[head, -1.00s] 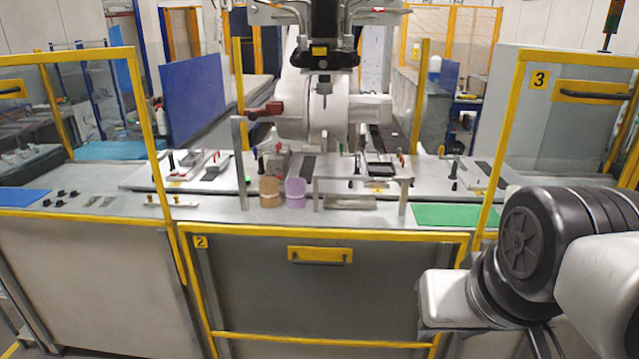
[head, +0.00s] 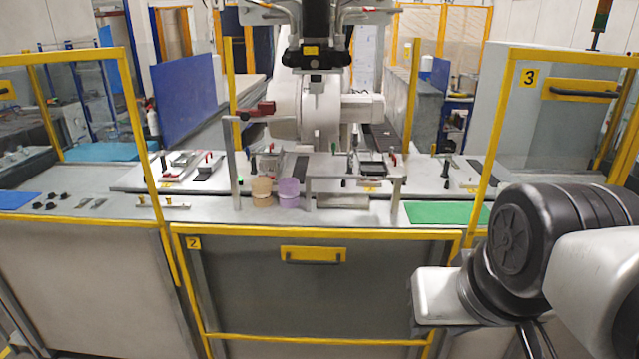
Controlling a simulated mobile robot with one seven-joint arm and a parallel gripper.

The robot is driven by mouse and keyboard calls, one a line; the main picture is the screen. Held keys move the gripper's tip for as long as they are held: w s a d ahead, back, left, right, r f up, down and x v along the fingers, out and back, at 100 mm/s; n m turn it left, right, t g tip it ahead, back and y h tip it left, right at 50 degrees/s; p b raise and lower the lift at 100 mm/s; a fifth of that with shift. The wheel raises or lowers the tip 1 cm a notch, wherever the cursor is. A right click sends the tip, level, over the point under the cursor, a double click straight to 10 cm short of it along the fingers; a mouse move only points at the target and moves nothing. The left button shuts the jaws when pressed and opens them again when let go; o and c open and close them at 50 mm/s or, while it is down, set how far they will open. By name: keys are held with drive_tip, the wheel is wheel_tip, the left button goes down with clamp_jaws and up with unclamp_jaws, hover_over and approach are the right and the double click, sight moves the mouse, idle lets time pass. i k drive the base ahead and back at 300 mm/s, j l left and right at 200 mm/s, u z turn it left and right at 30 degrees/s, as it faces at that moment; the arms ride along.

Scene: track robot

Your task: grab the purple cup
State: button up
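The purple cup (head: 289,194) stands upright on the grey workbench (head: 330,216), near its front edge and close to the middle of the head view. A tan cup (head: 262,192) stands just left of it. A grey metal frame is close on its right. My arm shows at the lower right, well apart from the cup and in front of the bench. My gripper's fingers are not visible, so its state is hidden.
Yellow-framed panels line the bench front, with a handled panel (head: 313,254) below the cups. A tall grey post (head: 234,165) stands left of the cups. A green mat (head: 447,213) lies to the right. A large robot arm (head: 315,100) stands behind the bench.

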sight(289, 193)
drive_tip(key=i+j, duration=1.35)
drive_tip(key=j, duration=0.15)
